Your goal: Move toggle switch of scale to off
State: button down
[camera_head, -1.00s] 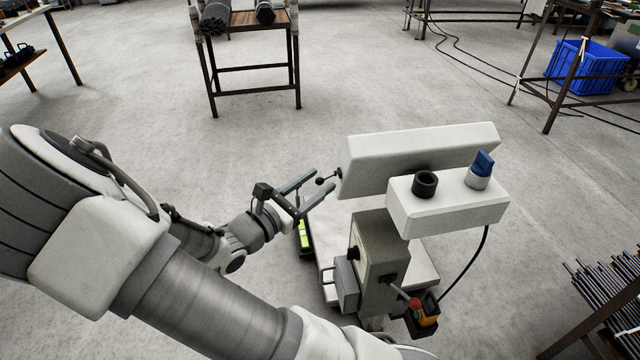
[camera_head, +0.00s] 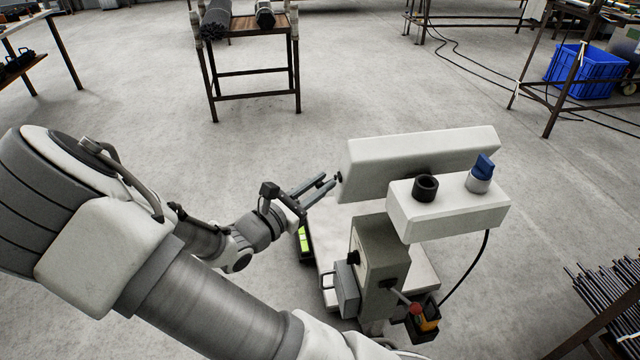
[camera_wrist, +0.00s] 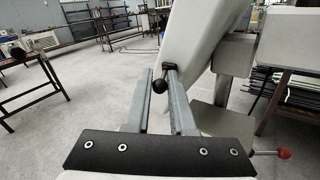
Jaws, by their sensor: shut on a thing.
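The scale (camera_head: 420,155) is a pale machine with a long slanted head box, right of centre in the head view. Its toggle switch (camera_wrist: 160,85) is a short lever with a black ball knob on the end of the head box, seen in the wrist view. My gripper (camera_head: 328,182) is at the left end of the head box, its fingers closed together around the switch. In the wrist view the knob sits between the two fingers (camera_wrist: 161,74). In the head view the knob is mostly hidden by the fingers.
Below are a grey post unit (camera_head: 378,262) and a red-knobbed lever (camera_head: 415,308). A rod table (camera_head: 262,25) stands behind.

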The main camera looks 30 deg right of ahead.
jog(key=shift+w+r+g+p, duration=0.1)
jog(key=shift+g+p, duration=0.2)
jog(key=shift+p, duration=0.1)
jog(key=shift+w+m+g+h+p, duration=0.2)
jog(key=shift+m+g+h+p, duration=0.1)
jog(key=shift+m+g+p, duration=0.45)
jog(key=m+g+p, duration=0.1)
jog(key=g, duration=0.1)
jog(key=w+m+g, duration=0.1)
jog(key=shift+g+p, duration=0.35)
jog(key=shift+p, duration=0.05)
jog(key=m+g, duration=0.2)
jog(key=g, duration=0.1)
jog(key=w+m+g+p, duration=0.1)
jog(key=g, duration=0.1)
jog(key=shift+d+m, duration=0.25)
jog(key=shift+m, duration=0.1)
jog(key=shift+w+d+m+g+y, duration=0.1)
jog(key=shift+w+m+g+y, duration=0.1)
jog(key=shift+m+g+y, duration=0.65)
jog(key=shift+w+d+m+g+y, duration=0.15)
jog(key=shift+m+g, duration=0.4)
jog(key=shift+g, duration=0.8)
jog(key=c, duration=0.8)
grip_release()
jog(key=shift+o, duration=0.2)
